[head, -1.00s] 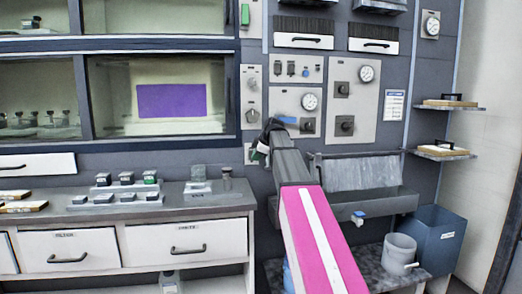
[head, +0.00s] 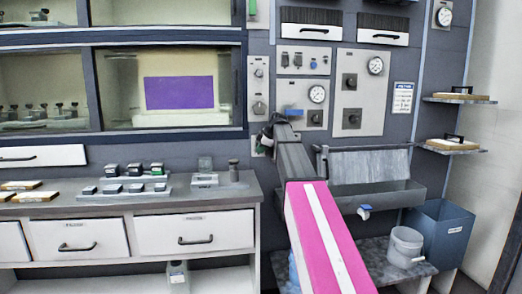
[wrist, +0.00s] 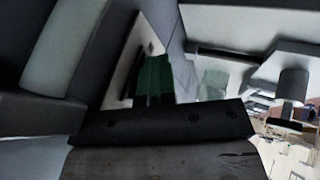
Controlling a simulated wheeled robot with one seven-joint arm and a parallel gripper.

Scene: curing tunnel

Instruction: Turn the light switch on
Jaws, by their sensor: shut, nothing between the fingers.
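My gripper (head: 264,141) is shut and empty, up against the grey wall just left of the gauge panel. A small pale plate (head: 257,150) is partly hidden behind it in the head view. In the wrist view a dark green block (wrist: 154,80), looking like a switch rocker, sits on a pale plate (wrist: 146,50) just beyond the dark finger parts. I cannot tell whether the gripper touches it, or which way the rocker is set. Another green piece (head: 252,8) on a pale plate shows at the top edge of the head view.
Gauge and knob panels (head: 359,92) are right of my gripper. A windowed cabinet (head: 118,132) and a counter with drawers (head: 193,233) are to the left. A grey trough (head: 385,199), a blue bin (head: 440,233) and a white bucket (head: 403,245) are at the lower right.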

